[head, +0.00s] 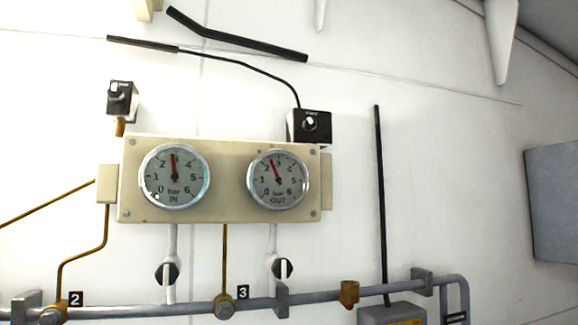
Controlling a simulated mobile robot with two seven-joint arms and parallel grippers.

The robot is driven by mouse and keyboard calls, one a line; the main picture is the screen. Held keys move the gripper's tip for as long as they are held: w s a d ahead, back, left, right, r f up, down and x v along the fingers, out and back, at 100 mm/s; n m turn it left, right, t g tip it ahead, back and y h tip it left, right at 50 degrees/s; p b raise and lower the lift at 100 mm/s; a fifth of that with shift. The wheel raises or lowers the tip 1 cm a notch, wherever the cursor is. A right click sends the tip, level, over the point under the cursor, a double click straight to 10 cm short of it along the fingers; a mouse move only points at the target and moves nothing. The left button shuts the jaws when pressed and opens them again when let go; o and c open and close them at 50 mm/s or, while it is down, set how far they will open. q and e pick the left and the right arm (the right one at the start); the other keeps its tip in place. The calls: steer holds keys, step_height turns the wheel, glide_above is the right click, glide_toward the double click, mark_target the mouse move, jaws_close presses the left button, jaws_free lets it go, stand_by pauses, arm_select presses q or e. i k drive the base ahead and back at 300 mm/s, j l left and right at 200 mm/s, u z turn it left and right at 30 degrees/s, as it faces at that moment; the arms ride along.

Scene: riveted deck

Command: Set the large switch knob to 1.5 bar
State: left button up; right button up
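Two black switch boxes with pale knobs are on the wall. The right switch box (310,126) looks the larger; its knob (310,123) is tilted and its label is too small to read. The left switch box (121,98) has a pale knob (115,90). I cannot tell for certain which is the large switch knob. The IN gauge (174,177) has its red needle pointing up, near 3 bar. The OUT gauge (278,180) has its needle between 2 and 3. Neither of my grippers is in view.
A cream panel (228,205) carries both gauges. Two black valve knobs with white bars, a left one (168,271) and a right one (282,268), are below it. A grey pipe (190,308) runs along the bottom. A black rod (380,200) stands at the right.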

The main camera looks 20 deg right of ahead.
mark_target(308, 124)
steer(key=l+u, duration=0.1)
steer(key=l, duration=0.3)
steer(key=k+l+u, duration=0.1)
steer(key=l, duration=0.25)
steer(key=k+l+u, duration=0.1)
steer(key=l, duration=0.25)
steer(key=k+l+u, duration=0.1)
steer(key=l, duration=0.3)
steer(key=k+l+u, duration=0.15)
steer(key=l, duration=0.2)
